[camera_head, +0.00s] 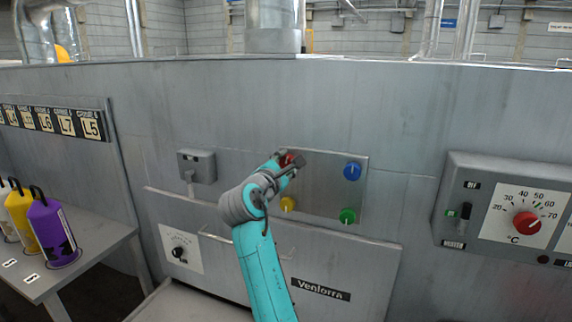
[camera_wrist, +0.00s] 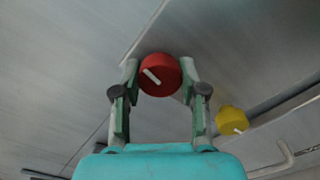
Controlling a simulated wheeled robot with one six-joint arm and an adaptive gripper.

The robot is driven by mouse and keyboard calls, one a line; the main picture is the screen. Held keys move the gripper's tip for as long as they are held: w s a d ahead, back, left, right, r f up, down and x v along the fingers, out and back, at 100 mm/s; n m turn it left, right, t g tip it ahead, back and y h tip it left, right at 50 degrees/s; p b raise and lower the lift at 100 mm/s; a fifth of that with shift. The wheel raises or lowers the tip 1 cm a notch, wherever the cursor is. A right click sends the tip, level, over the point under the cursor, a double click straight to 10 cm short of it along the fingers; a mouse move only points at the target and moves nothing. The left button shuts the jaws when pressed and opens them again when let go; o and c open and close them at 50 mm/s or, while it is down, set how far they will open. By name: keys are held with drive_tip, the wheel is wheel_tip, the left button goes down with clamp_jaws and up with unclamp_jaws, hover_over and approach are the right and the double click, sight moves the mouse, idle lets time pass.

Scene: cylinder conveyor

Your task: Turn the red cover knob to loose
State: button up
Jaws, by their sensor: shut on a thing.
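The red cover knob (camera_wrist: 160,76) sits on the metal panel, between the two fingers of my gripper (camera_wrist: 160,82) in the wrist view. The fingers are shut on its sides. A white line on its face runs slantwise, from upper left to lower right. In the head view only part of the red knob (camera_head: 287,159) shows, at the panel's upper left, behind my gripper (camera_head: 290,161). My teal arm rises to it from below.
On the same panel (camera_head: 325,185) are a blue knob (camera_head: 352,171), a green knob (camera_head: 347,215) and a yellow knob (camera_head: 288,203). A temperature box with a red dial (camera_head: 527,223) is at right. Bottles, including a purple one (camera_head: 51,233), stand on the left table.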

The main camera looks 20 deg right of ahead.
drive_tip(key=shift+n, duration=0.3)
drive_tip(key=o, duration=1.2)
drive_tip(key=shift+c, duration=0.2)
drive_tip(key=v, duration=1.2)
